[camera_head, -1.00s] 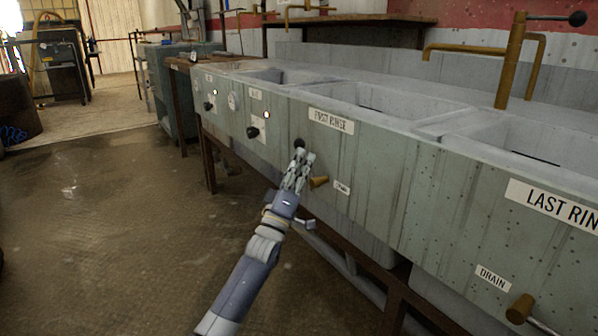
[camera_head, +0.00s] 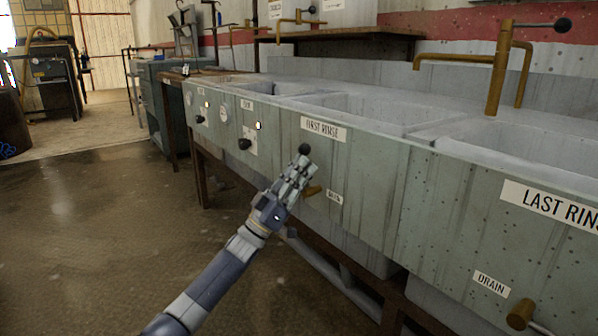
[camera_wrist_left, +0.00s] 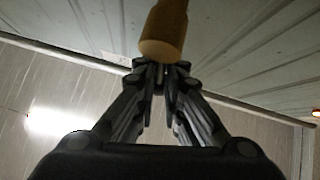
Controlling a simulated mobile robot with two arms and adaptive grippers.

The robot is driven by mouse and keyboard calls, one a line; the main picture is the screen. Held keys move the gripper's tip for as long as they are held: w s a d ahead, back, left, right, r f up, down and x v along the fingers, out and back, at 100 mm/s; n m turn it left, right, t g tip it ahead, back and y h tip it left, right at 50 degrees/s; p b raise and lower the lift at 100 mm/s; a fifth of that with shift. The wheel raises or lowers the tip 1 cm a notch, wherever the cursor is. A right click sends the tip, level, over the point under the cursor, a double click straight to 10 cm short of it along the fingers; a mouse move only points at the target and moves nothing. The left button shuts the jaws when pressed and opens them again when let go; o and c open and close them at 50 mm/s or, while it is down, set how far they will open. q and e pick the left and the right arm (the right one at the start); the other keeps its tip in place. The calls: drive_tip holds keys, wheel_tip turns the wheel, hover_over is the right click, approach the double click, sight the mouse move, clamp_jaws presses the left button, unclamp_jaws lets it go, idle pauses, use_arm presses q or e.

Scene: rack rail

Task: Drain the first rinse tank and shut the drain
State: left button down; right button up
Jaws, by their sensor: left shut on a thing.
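The first rinse tank (camera_head: 372,113) is a grey-green basin with a "FIRST RINSE" label on its front panel. Below the label is its brass drain valve (camera_head: 314,190), beside a small drain label (camera_head: 335,197). A black ball knob (camera_head: 304,149) shows just above my left gripper (camera_head: 300,170), on the drain lever, whose shaft the fingers mostly hide. The lever points upward. My left gripper is shut on the lever. In the left wrist view the brass valve (camera_wrist_left: 163,38) sits above the closed fingers (camera_wrist_left: 160,80). The tank's inside is hardly visible. My right gripper is not in view.
The last rinse tank (camera_head: 520,140) stands at the right, with its own brass drain valve (camera_head: 520,314) low on the front. A brass tap (camera_head: 497,70) rises behind the tanks. Black control knobs (camera_head: 244,144) are on the panel to the left. The wet floor at left is clear.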

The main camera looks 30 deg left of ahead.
use_arm(q)
drive_tip(key=shift+r, duration=0.3)
drive_tip(key=c, duration=1.7)
unclamp_jaws()
drive_tip(key=shift+w, duration=0.1)
drive_tip(key=shift+w+d+f, duration=0.1)
drive_tip(key=shift+d+f, duration=0.1)
drive_tip(key=v, duration=1.2)
